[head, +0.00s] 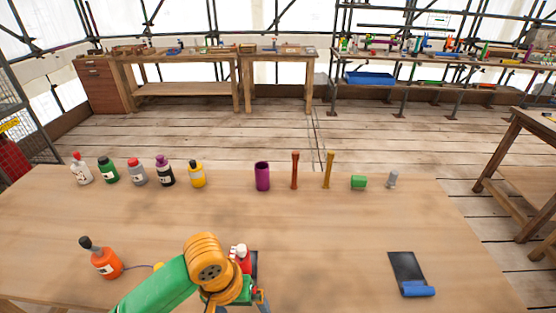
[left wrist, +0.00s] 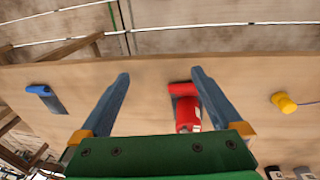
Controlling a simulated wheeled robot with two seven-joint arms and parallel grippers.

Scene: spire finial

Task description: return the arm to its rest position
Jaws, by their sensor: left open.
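My left arm comes in from the bottom left of the head view. Its gripper (left wrist: 160,82) is open in the left wrist view, with two blue-grey fingers spread apart and nothing held between them. A red bottle with a white label (left wrist: 188,116) shows beyond the fingers, near the right one; I cannot tell the gap. In the head view it is partly hidden behind my wrist, with red and white parts showing (head: 243,258). A red roll (left wrist: 183,88) lies by it on a dark mat (head: 255,260). My right gripper is not in view.
An orange bottle (head: 104,263) stands left on the table (head: 330,240). A blue roll (head: 417,289) lies on a dark mat (head: 405,265) at right. Several bottles, a purple cup (head: 262,176) and small pieces line the far edge. The middle is clear.

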